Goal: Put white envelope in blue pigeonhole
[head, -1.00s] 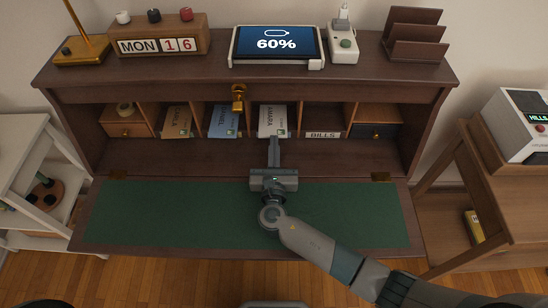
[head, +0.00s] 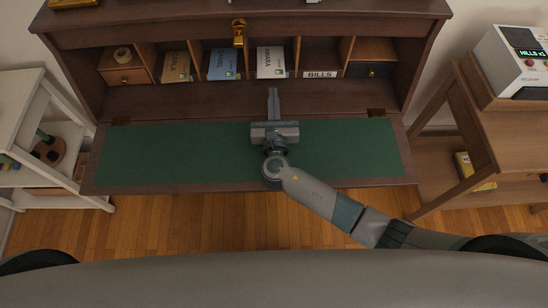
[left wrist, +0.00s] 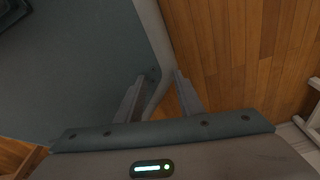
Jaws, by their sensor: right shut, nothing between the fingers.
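A white envelope (head: 270,62) with printed letters stands upright in a middle pigeonhole of the brown desk, right of the slot with a blue envelope (head: 223,64). A tan envelope (head: 176,66) stands in the slot further left. I cannot tell which pigeonhole counts as the blue one. My right gripper (head: 273,92) is shut and empty over the desk's inner ledge, its tips just in front of the white envelope and apart from it. My left gripper (left wrist: 158,77) is outside the head view; in the left wrist view its fingers are apart with nothing between them.
The green writing mat (head: 190,152) is bare. A slot labelled BILLS (head: 320,74) and a dark-fronted drawer (head: 368,70) lie to the right. A brass latch (head: 239,33) hangs above. A white shelf (head: 35,105) and a wooden stand (head: 450,135) flank the desk.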

